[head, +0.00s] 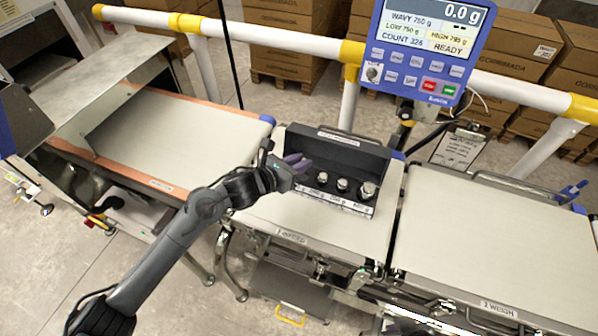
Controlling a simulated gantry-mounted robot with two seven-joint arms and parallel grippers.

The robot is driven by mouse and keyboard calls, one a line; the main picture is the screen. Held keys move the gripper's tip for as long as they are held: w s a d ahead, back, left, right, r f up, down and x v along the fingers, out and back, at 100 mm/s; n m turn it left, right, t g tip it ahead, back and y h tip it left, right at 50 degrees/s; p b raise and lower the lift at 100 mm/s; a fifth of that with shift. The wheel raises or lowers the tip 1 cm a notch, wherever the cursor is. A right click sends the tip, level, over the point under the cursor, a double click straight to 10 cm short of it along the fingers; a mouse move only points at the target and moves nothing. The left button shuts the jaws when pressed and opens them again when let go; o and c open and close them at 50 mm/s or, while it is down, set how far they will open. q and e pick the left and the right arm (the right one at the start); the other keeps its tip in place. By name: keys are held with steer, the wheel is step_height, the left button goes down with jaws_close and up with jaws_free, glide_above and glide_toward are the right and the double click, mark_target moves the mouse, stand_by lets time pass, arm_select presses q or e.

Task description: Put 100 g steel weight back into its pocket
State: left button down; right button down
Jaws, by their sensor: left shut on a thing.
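My left gripper (297,163) is shut at the left end of an open dark weight case (340,150), over or just in front of its left part. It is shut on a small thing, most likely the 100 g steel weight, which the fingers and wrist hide. Three shiny steel weights stand upright in a row in the case: a small one (322,178), a middle one (342,185) and a larger one (368,190). The labels on the case's front edge are too small to read surely. The left end of the row is hidden by my gripper. My right gripper is not in view.
The case stands on the infeed belt (290,215). The weigh belt (480,240) at right and the belt (170,135) at left are clear. A blue display (425,50) reading 0.0 g stands behind on a post. A white and yellow rail (270,37) runs across the back.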

mark_target(299, 182)
arm_select(q)
steer(key=shift+f+b, duration=0.3)
steer(key=shift+f, duration=1.7)
steer(key=shift+f, duration=0.1)
steer(key=c, duration=1.3)
jaws_free()
steer(key=shift+o, duration=0.2)
